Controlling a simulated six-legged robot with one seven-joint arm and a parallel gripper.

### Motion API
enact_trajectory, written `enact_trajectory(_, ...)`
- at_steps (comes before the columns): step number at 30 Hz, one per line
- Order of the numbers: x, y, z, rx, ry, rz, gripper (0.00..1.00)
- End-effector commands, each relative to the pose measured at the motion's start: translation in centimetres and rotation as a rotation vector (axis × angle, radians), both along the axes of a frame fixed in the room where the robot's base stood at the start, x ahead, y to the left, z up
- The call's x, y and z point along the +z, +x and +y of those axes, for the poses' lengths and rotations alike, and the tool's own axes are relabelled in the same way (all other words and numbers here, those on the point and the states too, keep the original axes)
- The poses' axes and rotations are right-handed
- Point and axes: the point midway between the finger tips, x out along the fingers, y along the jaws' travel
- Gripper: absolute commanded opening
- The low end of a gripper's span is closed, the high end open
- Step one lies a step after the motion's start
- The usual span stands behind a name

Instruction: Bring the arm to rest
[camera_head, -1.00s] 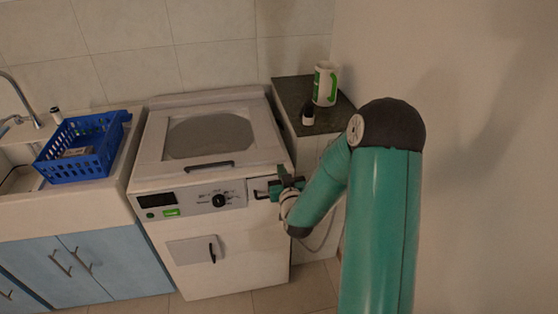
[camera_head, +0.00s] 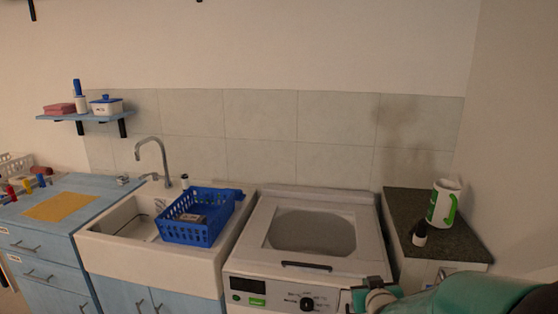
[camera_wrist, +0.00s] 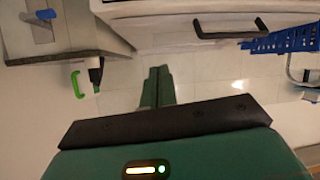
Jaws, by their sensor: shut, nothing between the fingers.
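My gripper (camera_head: 372,298) is at the bottom of the head view, in front of the right end of the white washing machine (camera_head: 345,270), and my green arm comes in from the lower right. In the wrist view, the two green fingers (camera_wrist: 158,84) lie side by side, shut with nothing between them. The machine's dark lid handle (camera_head: 307,266) also shows in the wrist view (camera_wrist: 230,28). I cannot tell whether the gripper touches the machine.
A blue basket (camera_head: 190,232) sits by the sink (camera_head: 120,240) at left. A wall shelf (camera_head: 85,116) hangs at upper left.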

Motion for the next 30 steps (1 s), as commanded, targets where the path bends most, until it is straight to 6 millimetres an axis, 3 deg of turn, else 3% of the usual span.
enact_trajectory(1,1.4,-0.9,0.7,0.004,-0.006,0.029,0.0)
enact_trajectory(8,5.3,-6.7,3.0,-0.005,0.006,0.217,0.0)
enact_trajectory(15,8.6,-15.0,5.3,-0.015,0.054,0.404,0.0)
enact_trajectory(21,10.3,-22.5,6.9,-0.008,0.108,0.549,0.0)
enact_trajectory(25,10.6,-25.5,7.3,-0.001,0.13,0.612,0.0)
enact_trajectory(30,10.6,-26.4,7.4,0.0,0.137,0.633,0.0)
